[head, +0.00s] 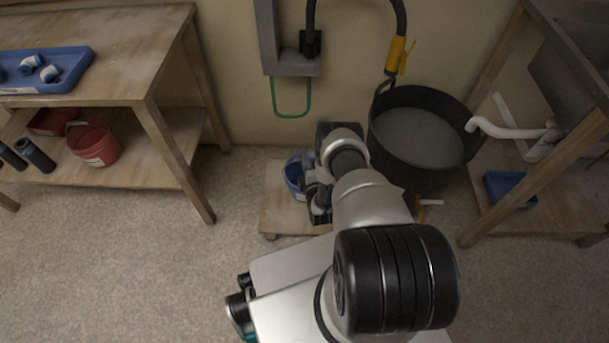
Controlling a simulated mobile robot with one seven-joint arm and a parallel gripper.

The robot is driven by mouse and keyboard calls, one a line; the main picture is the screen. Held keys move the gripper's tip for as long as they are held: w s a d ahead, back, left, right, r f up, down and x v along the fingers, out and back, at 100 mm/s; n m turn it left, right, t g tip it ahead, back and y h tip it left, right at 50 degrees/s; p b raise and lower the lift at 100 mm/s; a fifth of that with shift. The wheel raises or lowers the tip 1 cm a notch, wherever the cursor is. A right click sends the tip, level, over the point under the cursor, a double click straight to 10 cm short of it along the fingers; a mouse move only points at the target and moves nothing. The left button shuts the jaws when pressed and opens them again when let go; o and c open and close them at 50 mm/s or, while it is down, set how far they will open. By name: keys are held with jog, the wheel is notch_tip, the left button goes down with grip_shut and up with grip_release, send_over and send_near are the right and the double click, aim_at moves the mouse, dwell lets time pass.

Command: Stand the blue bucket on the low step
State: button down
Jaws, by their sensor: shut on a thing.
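The blue bucket (292,175) is at the low wooden step (277,216), left of my arm, and is partly hidden by my gripper. My gripper (310,182) is at the bucket's right side and shut on it. The fingertips are small and partly hidden by my own wrist. The step is a low board on short feet near the wall. I cannot tell whether the bucket's base touches the step.
A large black tub (425,125) of grey material stands right of my arm. A wooden bench (130,60) with a blue tray (45,72) is at left, a red bucket (95,145) on its shelf. A sink stand (507,190) is at right. The floor at front left is clear.

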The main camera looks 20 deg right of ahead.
notch_tip(320, 180, down, 5)
jog(key=shift+r+b, duration=0.1)
jog(key=shift+b, duration=0.95)
jog(key=c, duration=1.7)
grip_release()
jog(key=shift+c, duration=0.2)
